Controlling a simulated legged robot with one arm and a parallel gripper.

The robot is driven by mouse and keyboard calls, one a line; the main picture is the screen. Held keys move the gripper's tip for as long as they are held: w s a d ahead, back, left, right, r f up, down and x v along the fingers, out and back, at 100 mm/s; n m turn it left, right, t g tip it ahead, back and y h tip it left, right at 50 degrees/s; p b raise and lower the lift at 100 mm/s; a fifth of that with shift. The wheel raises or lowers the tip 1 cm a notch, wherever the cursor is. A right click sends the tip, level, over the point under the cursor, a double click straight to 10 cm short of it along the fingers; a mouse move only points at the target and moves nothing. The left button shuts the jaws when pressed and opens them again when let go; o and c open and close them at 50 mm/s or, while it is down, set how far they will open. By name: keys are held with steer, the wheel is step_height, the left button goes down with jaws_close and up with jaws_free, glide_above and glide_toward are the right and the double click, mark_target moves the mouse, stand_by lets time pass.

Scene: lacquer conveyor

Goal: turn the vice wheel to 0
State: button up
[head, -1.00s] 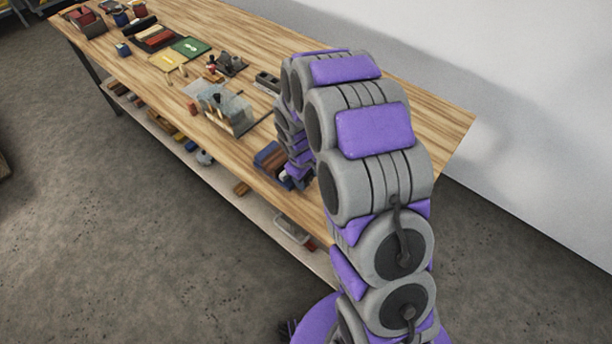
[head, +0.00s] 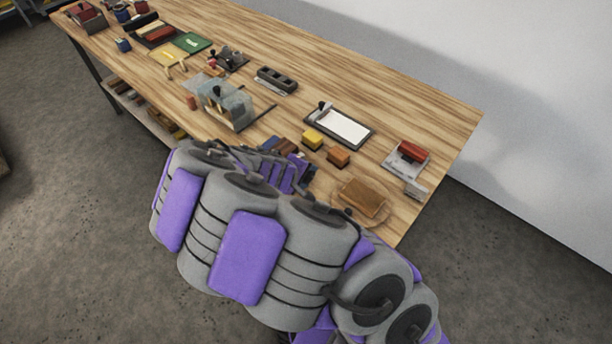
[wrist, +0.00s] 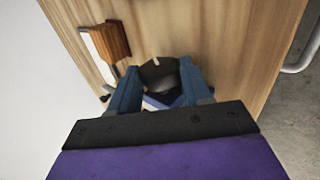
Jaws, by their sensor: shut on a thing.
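In the wrist view, my gripper (wrist: 160,77) has its two blue fingers on either side of a dark round wheel (wrist: 160,70). It is shut on this wheel. The wheel has a short pale mark at its far edge. Below the wheel, between the fingers, is a small blue and white part; its lower side is hidden by my gripper body. The number the mark points to cannot be read. In the head view, my arm hides the gripper and the wheel.
A wooden block (wrist: 107,42) with a pale side stands left of the wheel in the wrist view. In the head view, the wooden bench (head: 330,75) holds a clear box (head: 229,104), a framed white sheet (head: 340,127), yellow (head: 312,139) and orange (head: 338,156) blocks, and a red-topped device (head: 409,152).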

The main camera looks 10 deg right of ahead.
steer(key=shift+a+t+h, duration=0.1)
steer(key=shift+t+h, duration=0.2)
steer(key=shift+h, duration=0.1)
steer(key=shift+f, duration=0.1)
steer(key=o, duration=1)
steer(key=shift+o, duration=0.2)
steer(key=p+v, duration=0.4)
steer(key=v, duration=1.3)
steer(key=shift+a+r, duration=0.2)
